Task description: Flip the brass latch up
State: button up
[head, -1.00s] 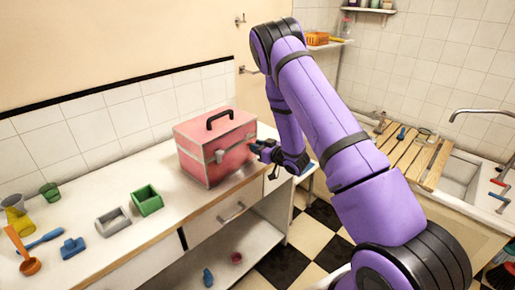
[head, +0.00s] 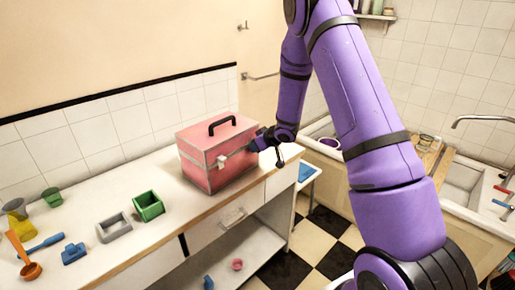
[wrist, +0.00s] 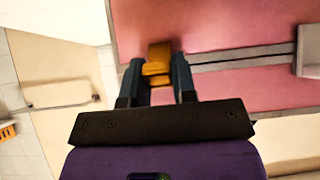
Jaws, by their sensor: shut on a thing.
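The pink box (head: 207,178) with a black top handle and grey metal bands stands on the white counter; its lid looks closed. My gripper (head: 256,144) is at the box's right side, near the band. In the wrist view the brass latch (wrist: 158,58) sits on the pink box face (wrist: 225,25), across the grey seam band. My gripper (wrist: 157,76) is shut on the latch there, with one dark finger on each side. The latch is hidden behind my gripper in the head view.
A green bin (head: 148,206) and a grey tray (head: 114,228) stand left of the box, with a blue block (head: 73,253) farther left. The counter (head: 165,170) between them and the box is clear. A sink (head: 462,182) lies at the right.

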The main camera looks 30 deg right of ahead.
jog(key=shift+w+r, duration=0.1)
dwell(0.3)
jog(key=o, duration=0.9)
jog(key=v, duration=1.1)
jog(key=shift+w+a+r, duration=0.1)
jog(key=shift+w, duration=0.05)
